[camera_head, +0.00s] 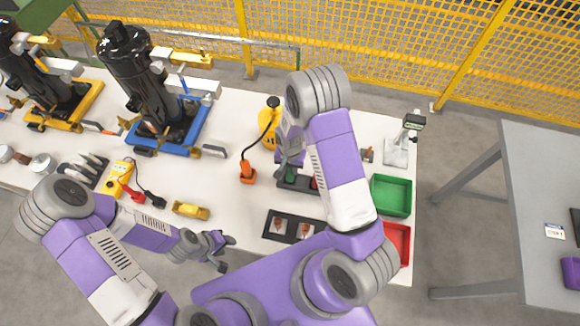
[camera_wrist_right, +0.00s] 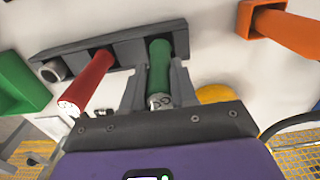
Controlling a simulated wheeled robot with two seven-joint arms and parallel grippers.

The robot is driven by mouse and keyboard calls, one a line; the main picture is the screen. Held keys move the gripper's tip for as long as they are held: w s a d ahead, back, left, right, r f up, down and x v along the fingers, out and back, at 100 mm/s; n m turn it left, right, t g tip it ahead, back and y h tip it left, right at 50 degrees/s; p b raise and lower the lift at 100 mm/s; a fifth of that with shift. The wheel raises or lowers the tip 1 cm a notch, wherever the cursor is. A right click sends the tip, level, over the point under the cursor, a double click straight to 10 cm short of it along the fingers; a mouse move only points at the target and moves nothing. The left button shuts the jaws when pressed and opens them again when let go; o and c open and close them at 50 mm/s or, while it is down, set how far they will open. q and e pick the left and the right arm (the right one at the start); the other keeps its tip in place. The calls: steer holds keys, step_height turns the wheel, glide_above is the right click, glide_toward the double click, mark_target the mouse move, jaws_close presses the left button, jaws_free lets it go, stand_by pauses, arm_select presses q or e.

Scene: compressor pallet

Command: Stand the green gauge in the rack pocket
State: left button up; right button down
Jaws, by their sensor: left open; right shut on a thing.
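The green gauge (camera_wrist_right: 159,66) is a green cylinder with a metal end, clasped between the fingers of my right gripper (camera_wrist_right: 158,88). It also shows in the head view (camera_head: 291,176), partly hidden by the gripper. Its far end is at the end pocket of the dark grey rack (camera_wrist_right: 125,48); I cannot tell how deep it sits. In the head view the rack (camera_head: 300,187) lies under my right gripper (camera_head: 289,170). My left gripper (camera_head: 222,252) is open and empty near the table's front edge.
A green bin (camera_head: 391,196) and a red bin (camera_head: 398,243) stand right of the rack. A black tray (camera_head: 291,227) lies in front of it. An orange holder (camera_head: 247,173) stands to its left, with a yellow object (camera_head: 267,128) behind.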

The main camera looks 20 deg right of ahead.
steer(key=shift+f+b, duration=0.3)
steer(key=shift+f, duration=0.1)
steer(key=c, duration=0.8)
jaws_free()
step_height(320, 180, up, 8)
steer(key=shift+f+p, duration=0.2)
steer(key=shift+p, duration=0.15)
